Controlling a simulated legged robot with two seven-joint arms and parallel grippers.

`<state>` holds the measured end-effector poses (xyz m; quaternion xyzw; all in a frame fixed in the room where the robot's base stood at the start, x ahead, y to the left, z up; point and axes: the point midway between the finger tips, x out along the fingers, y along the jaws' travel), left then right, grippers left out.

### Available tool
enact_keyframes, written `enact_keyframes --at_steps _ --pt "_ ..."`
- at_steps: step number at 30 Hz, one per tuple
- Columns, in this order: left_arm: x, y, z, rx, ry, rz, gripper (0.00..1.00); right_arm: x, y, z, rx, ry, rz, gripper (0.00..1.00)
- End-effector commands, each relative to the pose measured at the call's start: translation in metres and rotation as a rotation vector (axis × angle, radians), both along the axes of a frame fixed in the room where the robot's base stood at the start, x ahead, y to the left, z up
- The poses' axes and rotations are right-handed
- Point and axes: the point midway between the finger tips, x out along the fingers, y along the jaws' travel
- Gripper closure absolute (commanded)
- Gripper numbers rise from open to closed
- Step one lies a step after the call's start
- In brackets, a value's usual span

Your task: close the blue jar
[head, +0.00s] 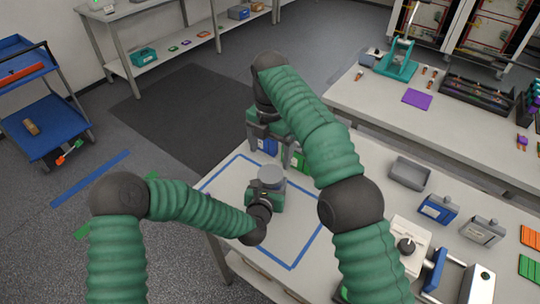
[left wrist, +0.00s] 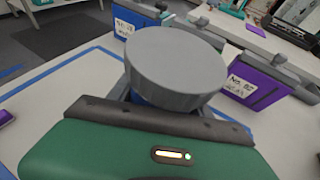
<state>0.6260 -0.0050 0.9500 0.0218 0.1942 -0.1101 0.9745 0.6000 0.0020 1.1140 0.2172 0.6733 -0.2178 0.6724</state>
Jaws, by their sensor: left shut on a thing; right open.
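The blue jar (left wrist: 136,98) is in my left gripper (left wrist: 165,118). Only a sliver of its blue body shows below a wide, round grey lid (left wrist: 175,70), which sits on top and looks level. The grey lid (head: 271,177) also shows in the head view, above my left gripper (head: 264,198) over the table. The jaws hide most of the jar, and I cannot tell whether the lid is tight. My right gripper (head: 270,137) is open, with its fingers apart, farther back than the lid and clear of it.
A blue tape outline (head: 290,267) marks the white table. A labelled blue box (left wrist: 135,27) and a labelled purple box (left wrist: 252,85) stand beyond the jar. A grey tray (head: 410,173), a blue box (head: 437,209) and a grey box (head: 482,231) stand to the right.

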Motion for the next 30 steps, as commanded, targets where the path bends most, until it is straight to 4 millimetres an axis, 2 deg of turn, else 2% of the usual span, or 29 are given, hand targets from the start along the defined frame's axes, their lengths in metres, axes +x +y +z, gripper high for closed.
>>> enact_keyframes --at_steps 8,18,21,30 --pt "0.0 0.0 0.001 0.0 -0.001 0.0 1.0 0.0 -0.001 -0.008 -0.002 0.001 -0.002 0.12" --pt "0.0 0.0 0.001 0.0 -0.001 0.0 1.0 0.0 -0.001 -0.064 -0.002 0.002 -0.003 0.12" --pt "0.0 0.0 0.001 0.0 -0.001 0.0 1.0 0.0 -0.001 -0.074 -0.001 0.0 -0.003 0.12" --pt "0.0 0.0 0.001 0.0 -0.001 0.0 1.0 0.0 -0.001 -0.081 -0.001 -0.001 -0.003 0.12"
